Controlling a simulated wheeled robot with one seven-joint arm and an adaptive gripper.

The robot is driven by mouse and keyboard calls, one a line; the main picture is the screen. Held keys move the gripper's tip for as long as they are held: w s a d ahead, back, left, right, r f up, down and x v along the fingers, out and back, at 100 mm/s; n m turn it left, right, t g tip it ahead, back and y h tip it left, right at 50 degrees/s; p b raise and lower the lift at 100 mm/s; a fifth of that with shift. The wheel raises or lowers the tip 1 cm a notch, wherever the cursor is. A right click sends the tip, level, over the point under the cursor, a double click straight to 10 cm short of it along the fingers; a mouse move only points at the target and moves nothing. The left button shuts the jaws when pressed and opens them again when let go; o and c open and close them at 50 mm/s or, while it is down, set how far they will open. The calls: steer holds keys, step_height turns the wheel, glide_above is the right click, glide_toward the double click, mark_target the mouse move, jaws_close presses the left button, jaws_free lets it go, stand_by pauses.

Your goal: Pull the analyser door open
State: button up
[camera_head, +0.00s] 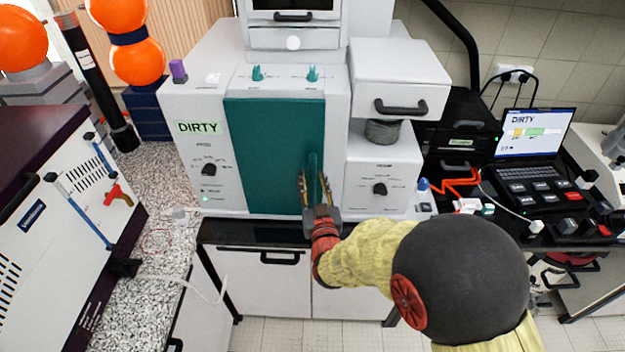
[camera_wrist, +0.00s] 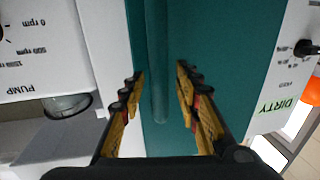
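The analyser (camera_head: 225,60) is a large white cabinet with a "DIRTY" label on its front. Its door is a flat teal panel (camera_head: 262,150) that looks closed, flush with the front. A vertical teal handle bar (camera_head: 314,165) runs near the door's right edge; in the wrist view the bar (camera_wrist: 158,50) stands between my fingers. My gripper (camera_head: 320,178) is open at the handle's lower part, one finger on each side. In the wrist view my gripper (camera_wrist: 159,70) shows gaps between both fingers and the bar. The fingers appear not to touch it.
A white pump unit (camera_head: 383,170) with a knob stands right of the door, under a white drawer box (camera_head: 400,75). A laptop (camera_head: 530,130) and black button boxes lie further right. At left are a speckled counter (camera_head: 150,215) and a white instrument (camera_head: 60,215). A black-topped bench edge (camera_head: 250,232) runs below.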

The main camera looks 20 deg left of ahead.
steer(key=shift+w+a, duration=0.1)
steer(key=shift+w, duration=0.15)
steer(key=shift+c, duration=0.7)
jaws_close()
